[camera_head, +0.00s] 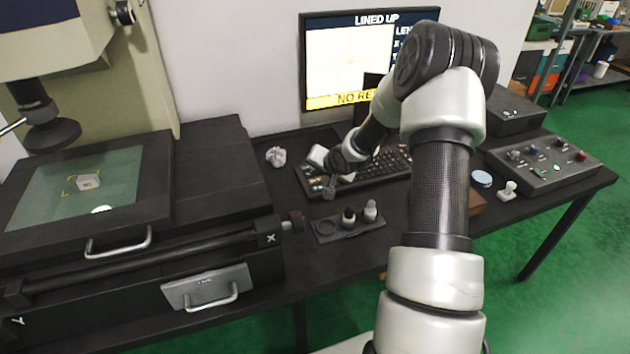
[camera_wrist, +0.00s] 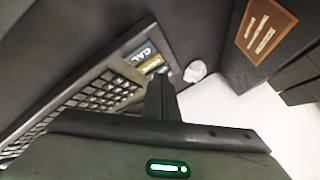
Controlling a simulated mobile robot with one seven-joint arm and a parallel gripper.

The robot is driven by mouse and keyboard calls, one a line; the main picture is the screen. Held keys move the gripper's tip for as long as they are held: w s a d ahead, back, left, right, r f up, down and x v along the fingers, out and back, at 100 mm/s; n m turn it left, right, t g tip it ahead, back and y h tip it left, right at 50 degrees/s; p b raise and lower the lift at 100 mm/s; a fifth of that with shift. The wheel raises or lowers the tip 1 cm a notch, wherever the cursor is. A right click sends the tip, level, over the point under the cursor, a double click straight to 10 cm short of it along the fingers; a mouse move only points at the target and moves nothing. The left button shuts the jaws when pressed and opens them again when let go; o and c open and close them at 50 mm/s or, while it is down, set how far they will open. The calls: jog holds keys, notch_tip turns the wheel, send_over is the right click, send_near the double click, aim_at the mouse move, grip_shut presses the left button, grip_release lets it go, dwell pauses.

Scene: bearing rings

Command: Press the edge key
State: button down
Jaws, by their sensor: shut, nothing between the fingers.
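The keyboard (camera_head: 395,163) lies on the dark bench below the monitor. Its left end has a few larger keys, which show in the wrist view as a dark key marked CAL (camera_wrist: 143,53) and a yellow key (camera_wrist: 152,65) whose lettering I cannot read for sure. A further key beside them is partly hidden by my finger, so I cannot tell which one is the edge key. My gripper (camera_head: 330,187) is shut and empty over the keyboard's left end. In the wrist view its fingertips (camera_wrist: 159,80) are close to these keys; I cannot tell whether they touch.
The monitor (camera_head: 340,60) reads LINED UP, with a yellow strip beginning NO RE. A crumpled white lump (camera_head: 276,156) lies left of the keyboard. A dark holder (camera_head: 345,234) with small pieces stands in front. A control box (camera_head: 545,165) stands right; the measuring stage (camera_head: 45,215) is left.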

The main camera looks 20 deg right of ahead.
dwell(0.6)
jog(key=shift+f, duration=0.45)
jog(key=shift+f+b, duration=0.3)
jog(key=shift+b, duration=0.15)
dwell(0.6)
jog(key=shift+r+p, duration=0.7)
jog(key=shift+r+p, duration=2.05)
jog(key=shift+r, duration=0.5)
